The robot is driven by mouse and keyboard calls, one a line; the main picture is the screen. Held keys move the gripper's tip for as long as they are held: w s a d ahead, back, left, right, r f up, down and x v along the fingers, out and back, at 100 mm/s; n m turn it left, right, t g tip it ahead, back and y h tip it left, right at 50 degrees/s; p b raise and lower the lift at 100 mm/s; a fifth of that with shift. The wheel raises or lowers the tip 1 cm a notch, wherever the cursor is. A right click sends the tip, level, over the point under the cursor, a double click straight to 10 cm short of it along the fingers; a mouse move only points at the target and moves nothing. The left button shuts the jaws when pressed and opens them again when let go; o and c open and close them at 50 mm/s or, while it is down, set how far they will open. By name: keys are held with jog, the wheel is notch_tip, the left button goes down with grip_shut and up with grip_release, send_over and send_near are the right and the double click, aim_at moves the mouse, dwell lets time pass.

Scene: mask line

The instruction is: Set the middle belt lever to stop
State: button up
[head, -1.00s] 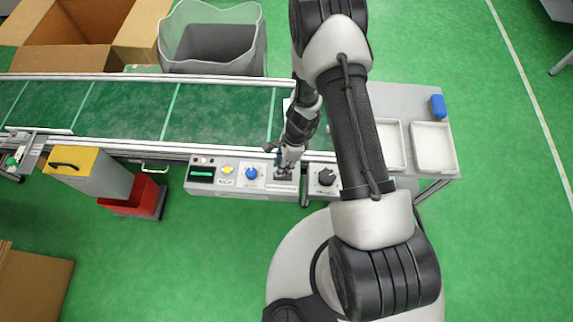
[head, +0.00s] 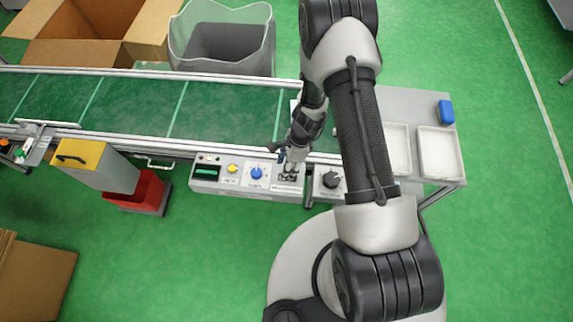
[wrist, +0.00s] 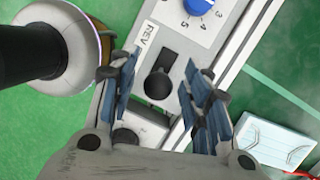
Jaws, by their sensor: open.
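The belt lever shows in the wrist view as a round black knob (wrist: 158,86) on a dark slot in the grey control panel (wrist: 185,70). A REV label (wrist: 145,38) sits beside the slot's upper end, and the knob is toward the lower end. My gripper (wrist: 163,66) is open above the panel, with one blue-padded finger on each side of the knob. I cannot tell whether either finger touches it. In the head view my gripper (head: 291,168) is over the lever section and hides most of the lever.
A blue dial (head: 256,173) and yellow button (head: 233,168) are left of the lever; a black rotary knob (head: 331,180) is right. The green conveyor (head: 130,105) runs behind. White trays (head: 440,152) and a blue block (head: 446,110) sit right. A yellow-topped box (head: 82,155) stands left.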

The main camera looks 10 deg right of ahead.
jog(key=shift+r, duration=0.1)
jog(key=s+v, duration=0.1)
jog(key=v, duration=1)
jog(key=shift+w+d+r, duration=0.2)
jog(key=shift+w+r, duration=0.2)
jog(key=shift+w, duration=0.1)
notch_tip(320, 180, up, 21)
jog(key=s+n+t, duration=0.2)
jog(key=n, duration=0.6)
jog(key=s+d+r+n+t+h, duration=0.2)
jog(key=s+r+n+t+h, duration=0.1)
jog(key=s+r+n, duration=0.7)
jog(key=s+r, duration=0.3)
jog(key=s, duration=0.2)
jog(key=shift+s+n+t, duration=0.3)
jog(key=shift+s+n, duration=0.05)
jog(key=shift+n, duration=0.05)
